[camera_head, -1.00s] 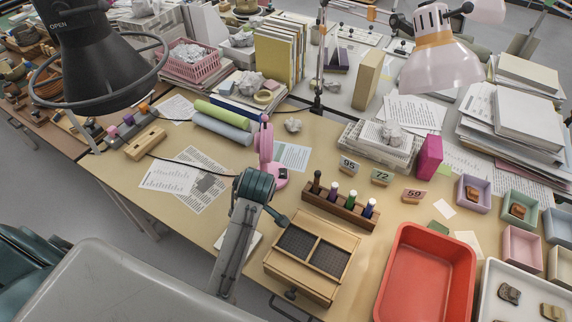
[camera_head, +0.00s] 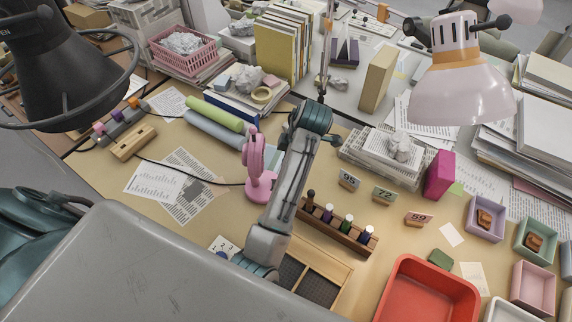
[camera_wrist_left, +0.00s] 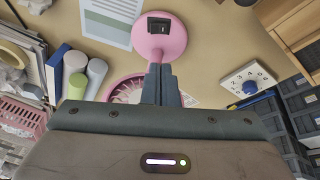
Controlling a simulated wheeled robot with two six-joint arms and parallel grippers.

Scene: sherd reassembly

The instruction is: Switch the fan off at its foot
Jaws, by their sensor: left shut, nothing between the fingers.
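The pink fan (camera_head: 262,165) stands on the desk left of my grey arm in the head view. In the left wrist view its round pink foot (camera_wrist_left: 174,42) is at the top, with a black rocker switch (camera_wrist_left: 159,25) on it. Part of the fan's ringed head (camera_wrist_left: 124,90) shows beside my fingers. My left gripper (camera_wrist_left: 160,68) is shut and empty, its tips appearing just below the foot's edge in that view. I cannot tell whether they touch it. The head view does not show the fingers clearly. My right gripper is not in view.
A wooden rack of bottles (camera_head: 338,228) and a compartmented box (camera_head: 338,272) stand right of my arm. Rolled tubes (camera_head: 216,130) lie behind the fan. Printed sheets (camera_head: 160,180) lie flat to the left.

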